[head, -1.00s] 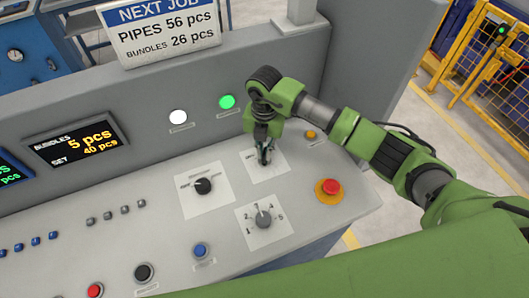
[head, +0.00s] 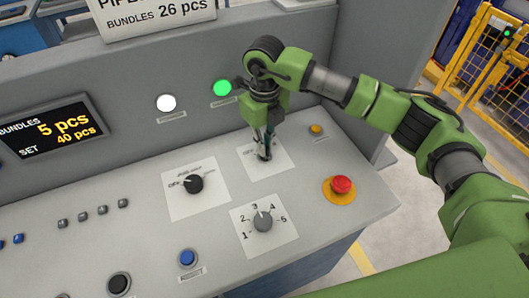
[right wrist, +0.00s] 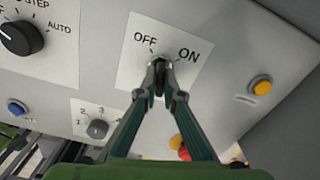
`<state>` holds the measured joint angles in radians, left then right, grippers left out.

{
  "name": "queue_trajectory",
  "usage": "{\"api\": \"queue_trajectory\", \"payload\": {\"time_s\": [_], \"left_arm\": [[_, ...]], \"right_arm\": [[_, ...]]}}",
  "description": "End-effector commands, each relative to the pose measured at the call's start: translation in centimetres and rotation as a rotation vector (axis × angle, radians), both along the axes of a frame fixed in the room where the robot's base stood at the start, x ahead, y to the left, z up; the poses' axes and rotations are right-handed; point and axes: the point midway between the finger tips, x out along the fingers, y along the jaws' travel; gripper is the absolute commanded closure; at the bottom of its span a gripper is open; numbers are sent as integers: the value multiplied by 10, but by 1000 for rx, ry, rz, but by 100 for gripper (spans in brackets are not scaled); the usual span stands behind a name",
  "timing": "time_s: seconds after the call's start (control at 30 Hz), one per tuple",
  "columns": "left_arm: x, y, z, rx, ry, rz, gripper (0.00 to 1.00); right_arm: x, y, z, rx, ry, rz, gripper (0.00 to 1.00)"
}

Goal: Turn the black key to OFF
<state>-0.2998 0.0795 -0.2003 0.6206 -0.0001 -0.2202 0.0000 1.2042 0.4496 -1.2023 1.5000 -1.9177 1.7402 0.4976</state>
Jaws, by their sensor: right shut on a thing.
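The black key sits on a white plate (head: 283,163) on the console's sloping top. In the right wrist view the plate (right wrist: 136,72) carries OFF at its upper left and ON at its upper right. My right gripper (head: 264,153) comes down onto this plate. In the right wrist view its fingertips (right wrist: 160,80) are closed around the dark key, of which only a little shows between them. I cannot tell which mark the key points to. My left gripper is in neither view.
A black mode selector (head: 193,184) is left of the key, and a grey numbered dial (head: 263,221) is in front of it. A red emergency button (head: 341,186) and an amber button (head: 316,129) lie to the right. The upright panel has a white lamp (head: 166,103) and a lit green lamp (head: 222,88).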

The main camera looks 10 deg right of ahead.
Motion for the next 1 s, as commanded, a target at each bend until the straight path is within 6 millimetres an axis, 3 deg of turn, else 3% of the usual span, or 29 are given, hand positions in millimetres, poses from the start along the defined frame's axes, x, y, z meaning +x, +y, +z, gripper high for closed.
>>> {"api": "queue_trajectory", "payload": {"time_s": [0.1, 0.4, 1.0], "left_arm": [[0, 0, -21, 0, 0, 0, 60], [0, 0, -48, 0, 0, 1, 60], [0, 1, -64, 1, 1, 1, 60]], "right_arm": [[2, 0, -4, 0, -7, 107, 100], [2, 0, -2, 0, -6, 346, 100], [1, 0, 1, 2, -5, 531, 100]]}}
